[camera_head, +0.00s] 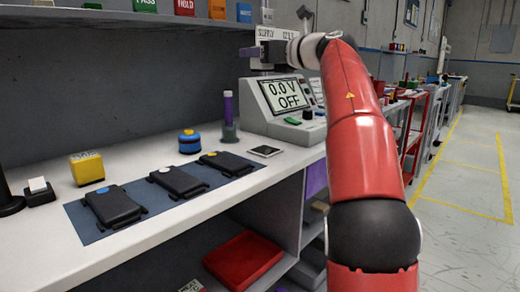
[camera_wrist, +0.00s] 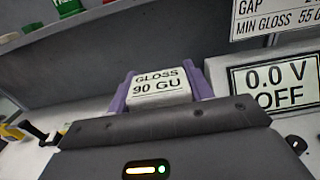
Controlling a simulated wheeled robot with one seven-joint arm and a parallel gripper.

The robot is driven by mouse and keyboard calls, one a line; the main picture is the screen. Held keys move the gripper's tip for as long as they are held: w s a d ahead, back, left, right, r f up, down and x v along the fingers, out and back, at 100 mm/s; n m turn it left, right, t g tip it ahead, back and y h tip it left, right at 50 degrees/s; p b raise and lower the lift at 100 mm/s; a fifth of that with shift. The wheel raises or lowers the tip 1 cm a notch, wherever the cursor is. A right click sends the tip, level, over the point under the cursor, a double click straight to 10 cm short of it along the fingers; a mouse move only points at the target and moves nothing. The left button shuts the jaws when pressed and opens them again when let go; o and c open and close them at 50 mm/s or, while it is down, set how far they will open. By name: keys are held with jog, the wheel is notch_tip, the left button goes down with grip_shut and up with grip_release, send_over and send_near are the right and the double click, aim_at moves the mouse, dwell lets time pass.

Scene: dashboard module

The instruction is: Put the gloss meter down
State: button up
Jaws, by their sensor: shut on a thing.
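The gloss meter (camera_wrist: 160,86) shows in the wrist view as a pale block with the reading "GLOSS 90 GU". My gripper (camera_wrist: 166,79) is shut on it, with a purple finger at each side. In the head view my gripper (camera_head: 250,52) is raised above the bench, left of the power supply's upper part. There the meter itself cannot be made out clearly. The bench top (camera_head: 190,215) lies below, apart from the gripper.
A blue mat (camera_head: 85,224) holds three dark modules (camera_head: 178,181). A power supply (camera_head: 281,97) reads "0.0 V OFF". A purple tube (camera_head: 228,108) stands upright in a holder. A blue-and-yellow pot (camera_head: 189,141), yellow block (camera_head: 87,168) and flat tile (camera_head: 265,151) are on the bench. The front strip is clear.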

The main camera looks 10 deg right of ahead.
notch_tip(320, 180, down, 20)
jog(key=b, duration=0.8)
jog(key=shift+r+b, duration=0.25)
jog(key=shift+b, duration=0.1)
jog(key=shift+f+b, duration=0.3)
jog(key=o, duration=1.1)
jog(key=shift+r, duration=0.1)
jog(key=shift+o, duration=0.2)
jog(key=shift+s, duration=0.1)
jog(key=v, duration=0.7)
jog(key=shift+s+r, duration=0.3)
jog(key=shift+s, duration=0.1)
jog(key=shift+d, duration=0.1)
